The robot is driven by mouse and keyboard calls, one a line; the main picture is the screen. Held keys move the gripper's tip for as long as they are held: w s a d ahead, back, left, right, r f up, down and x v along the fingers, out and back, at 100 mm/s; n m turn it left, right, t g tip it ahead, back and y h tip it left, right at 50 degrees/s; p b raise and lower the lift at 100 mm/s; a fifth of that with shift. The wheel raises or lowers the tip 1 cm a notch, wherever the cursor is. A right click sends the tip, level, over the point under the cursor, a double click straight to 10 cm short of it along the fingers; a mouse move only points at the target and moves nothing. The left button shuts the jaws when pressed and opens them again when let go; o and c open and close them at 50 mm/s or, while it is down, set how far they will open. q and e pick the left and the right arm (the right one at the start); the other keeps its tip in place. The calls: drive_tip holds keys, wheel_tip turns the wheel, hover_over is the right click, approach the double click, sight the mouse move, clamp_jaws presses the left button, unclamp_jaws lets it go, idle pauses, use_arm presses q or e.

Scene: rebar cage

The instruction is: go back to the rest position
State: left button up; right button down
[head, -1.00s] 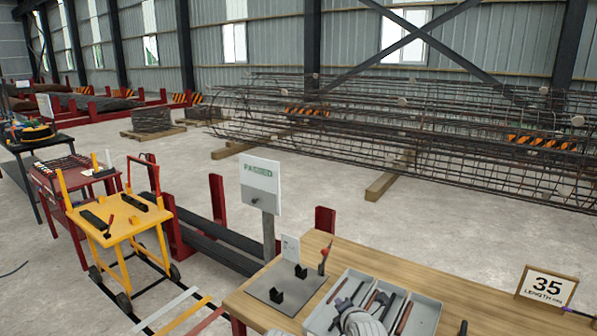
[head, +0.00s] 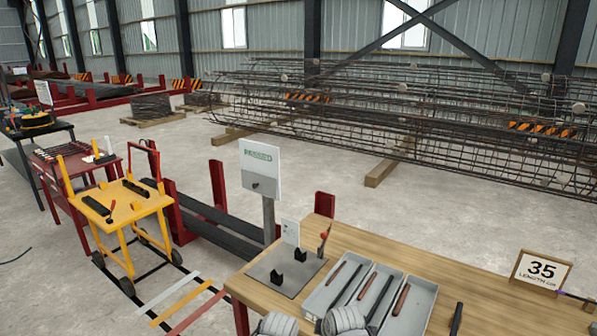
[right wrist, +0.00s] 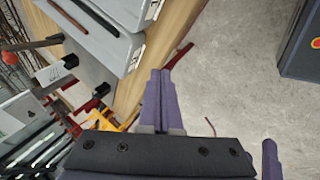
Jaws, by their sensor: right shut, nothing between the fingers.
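My right gripper (right wrist: 160,90) shows in the right wrist view. Its two purple-grey fingers are pressed together with nothing between them. It points over the bare concrete floor beside the wooden bench. In the head view, grey parts of my arms (head: 345,321) show at the bottom edge, in front of the tray; no fingers can be made out there.
The wooden bench (head: 455,270) carries a grey compartment tray (head: 418,300) of bars, a plate with black holders (head: 280,282) and a "35" sign (head: 541,270). A yellow cart (head: 122,205) stands left. A dark box (right wrist: 300,45) shows in the right wrist view.

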drive_tip(key=s+a+f+m+g+h, duration=0.1)
drive_tip(key=s+m+g, duration=0.5)
drive_tip(key=s+m, duration=0.6)
wheel_tip(320, 180, down, 2)
drive_tip(key=shift+s+g+h, duration=0.4)
drive_tip(key=shift+s+h, duration=0.4)
drive_tip(key=shift+s, duration=0.05)
